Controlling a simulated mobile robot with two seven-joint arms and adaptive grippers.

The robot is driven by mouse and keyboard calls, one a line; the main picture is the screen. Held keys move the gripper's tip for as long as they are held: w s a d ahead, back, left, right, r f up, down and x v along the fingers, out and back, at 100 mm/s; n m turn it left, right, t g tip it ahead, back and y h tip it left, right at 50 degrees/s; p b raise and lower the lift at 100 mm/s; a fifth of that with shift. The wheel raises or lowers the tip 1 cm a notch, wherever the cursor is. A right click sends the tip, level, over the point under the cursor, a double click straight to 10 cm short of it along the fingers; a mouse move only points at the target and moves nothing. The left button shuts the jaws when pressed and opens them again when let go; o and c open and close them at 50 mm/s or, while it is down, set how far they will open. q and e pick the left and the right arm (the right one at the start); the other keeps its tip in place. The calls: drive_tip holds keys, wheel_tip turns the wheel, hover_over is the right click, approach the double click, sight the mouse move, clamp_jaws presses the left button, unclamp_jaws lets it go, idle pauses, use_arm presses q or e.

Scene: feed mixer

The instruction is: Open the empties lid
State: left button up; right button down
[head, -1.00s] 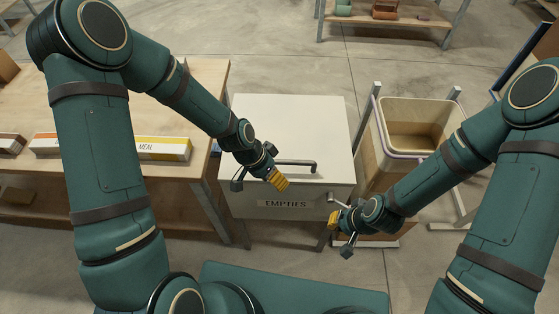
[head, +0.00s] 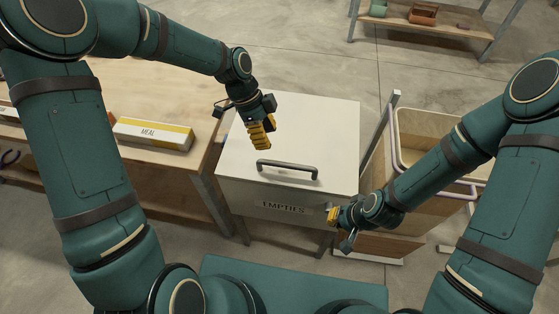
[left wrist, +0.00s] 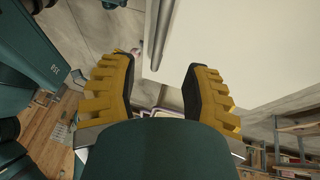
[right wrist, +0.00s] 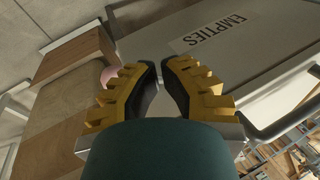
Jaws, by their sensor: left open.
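The empties box is a pale box with a front label reading EMPTIES (head: 283,208). Its flat white lid (head: 325,135) lies shut on top, with a grey bar handle (head: 287,169) near the front edge. My left gripper (head: 261,146) is open and empty above the lid, behind the handle and not touching it. The lid fills the upper right of the left wrist view (left wrist: 240,50). My right gripper (head: 332,215) is by the box's front right corner, below lid height. Its fingertips are close together, with nothing seen between them. The label (right wrist: 215,33) shows upside down in the right wrist view.
A wooden table (head: 190,85) with a MEAL box (head: 153,134) stands left of the empties box. An open wooden bin (head: 410,150) with a pale rim stands close on the right. A low shelf (head: 440,28) is at the back. Floor behind the lid is clear.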

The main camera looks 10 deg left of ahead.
sight(280, 163)
use_arm(q)
drive_tip(key=b+x, duration=0.1)
drive_tip(key=x, duration=0.9)
drive_tip(key=shift+w, duration=0.15)
clamp_jaws()
